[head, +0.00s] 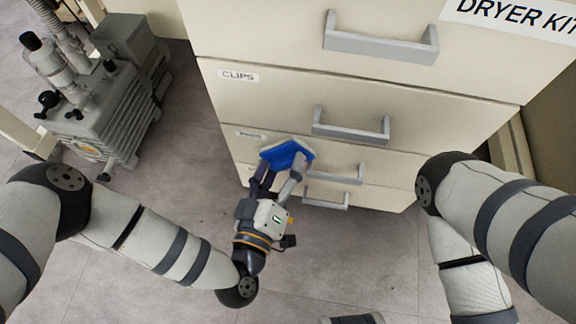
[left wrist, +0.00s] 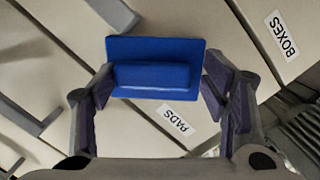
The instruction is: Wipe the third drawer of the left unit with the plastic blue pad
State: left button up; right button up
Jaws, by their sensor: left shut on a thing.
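The blue plastic pad (head: 287,154) is a flat plate with a raised block on its back. My left gripper (head: 277,172) is shut on that block. In the left wrist view the pad (left wrist: 155,68) sits between the two fingers, its block facing the camera. The pad is at the third drawer front from the top (head: 395,170), left of that drawer's handle (head: 335,176). Whether it touches the front I cannot tell. It hides part of the drawer. My right gripper is out of view; only parts of the right arm show.
The drawer above is labelled CLIPS (head: 238,76) and has a grey handle (head: 350,126). A lower handle (head: 325,199) is below the pad. PADS (left wrist: 174,120) and BOXES (left wrist: 283,36) labels show beside the pad. A grey pump (head: 105,100) stands left; floor between is clear.

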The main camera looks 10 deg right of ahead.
pick_arm(q)
jog(key=shift+w+a+r, duration=0.1)
jog(key=shift+w+a, duration=0.1)
jog(key=shift+a, duration=0.35)
jog(key=shift+w+a, duration=0.2)
jog(key=shift+a, duration=0.3)
jog(key=shift+d+f+p+v, duration=0.15)
jog(key=shift+p+v, duration=0.5)
jog(key=shift+v, duration=0.75)
jog(key=shift+d+f+p+v, duration=0.15)
jog(key=shift+p+v, duration=0.45)
jog(key=shift+v, duration=0.8)
jog(key=shift+s, duration=0.35)
